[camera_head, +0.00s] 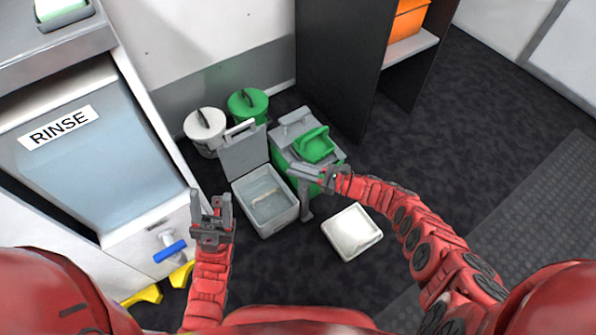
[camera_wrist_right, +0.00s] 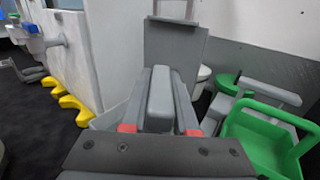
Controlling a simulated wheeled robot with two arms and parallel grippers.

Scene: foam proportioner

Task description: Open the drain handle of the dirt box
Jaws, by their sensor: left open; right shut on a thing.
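A green and grey box (camera_head: 285,157) stands on the floor in the middle of the head view. A green tub-shaped part with a handle (camera_head: 316,146) sits on its top; it also shows in the right wrist view (camera_wrist_right: 262,140). My right gripper (camera_head: 300,172) is at the box's front side. In the right wrist view its fingers are shut on a grey bar-like handle (camera_wrist_right: 160,98). I cannot tell from the view how far the handle is turned. A grey spout-like part (camera_head: 306,208) hangs below. My left gripper (camera_head: 212,200) is open and empty over the floor at the left.
An open-lidded grey bin (camera_head: 268,218) stands left of the box. A white tray (camera_head: 352,232) lies on the floor in front. White (camera_head: 205,128) and green (camera_head: 248,104) buckets stand behind. The RINSE cabinet (camera_head: 85,165) is at left, a dark shelf (camera_head: 335,60) behind. Floor at right is clear.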

